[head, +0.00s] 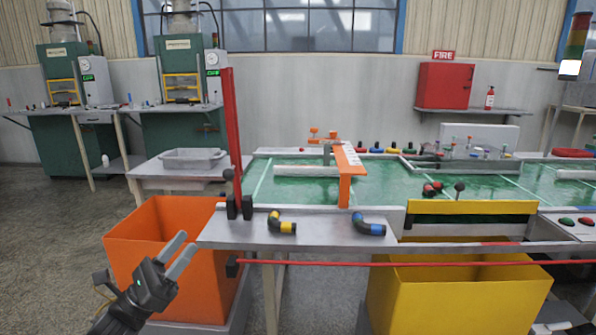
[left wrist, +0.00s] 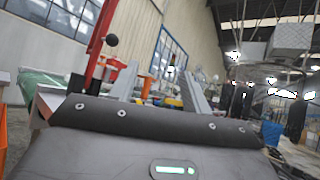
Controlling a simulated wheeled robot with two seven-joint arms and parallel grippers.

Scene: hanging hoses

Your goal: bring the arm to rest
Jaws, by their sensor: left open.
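My left gripper (head: 183,247) is in the lower left of the head view, in front of the orange bin (head: 222,260). Its two grey fingers are apart, with nothing between them, and point up and to the right. In the left wrist view, the fingers of the left gripper (left wrist: 160,84) also stand apart and empty. Two short black bent hoses lie on the grey table edge, right of the gripper and clear of it. One hose has a yellow band (head: 287,227), the other hose a blue band (head: 376,229). My right gripper is not in view.
A red post (head: 232,130) rises at the table's left corner. A thin red bar (head: 400,264) runs along the table front. A yellow bin (head: 455,300) stands below at the right. The grey floor left of the orange bin (head: 50,230) is clear.

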